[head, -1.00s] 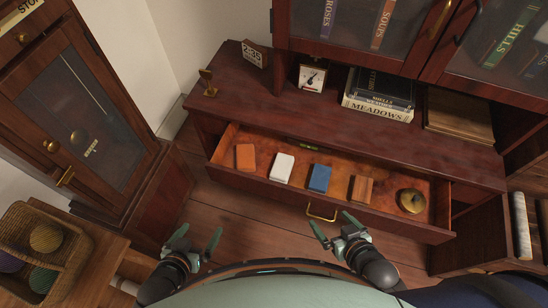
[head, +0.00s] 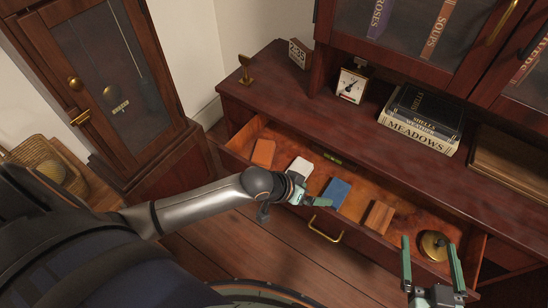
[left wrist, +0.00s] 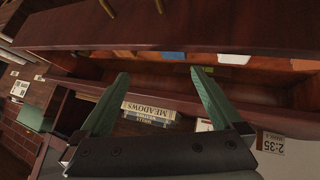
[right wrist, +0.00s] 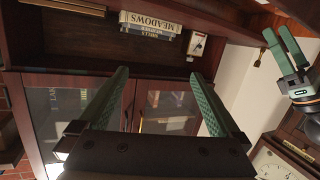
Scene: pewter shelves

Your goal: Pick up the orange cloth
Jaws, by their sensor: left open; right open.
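The orange cloth (head: 263,152) is a small folded block at the left end of the open drawer (head: 238,148). In the left wrist view an orange piece (left wrist: 302,65) shows at the right edge. My left gripper (head: 312,196) is over the drawer's front edge, right of the cloth and apart from it, near the white and blue items. It is open and empty, also in the left wrist view (left wrist: 160,73). My right gripper (head: 432,258) is open and empty by the drawer's right end; its fingers show in the right wrist view (right wrist: 158,73).
The drawer also holds a white item (head: 300,168), a blue item (head: 336,192), a wooden block (head: 378,216) and a round brass object (head: 433,245). A tall clock case (head: 115,85) stands left.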

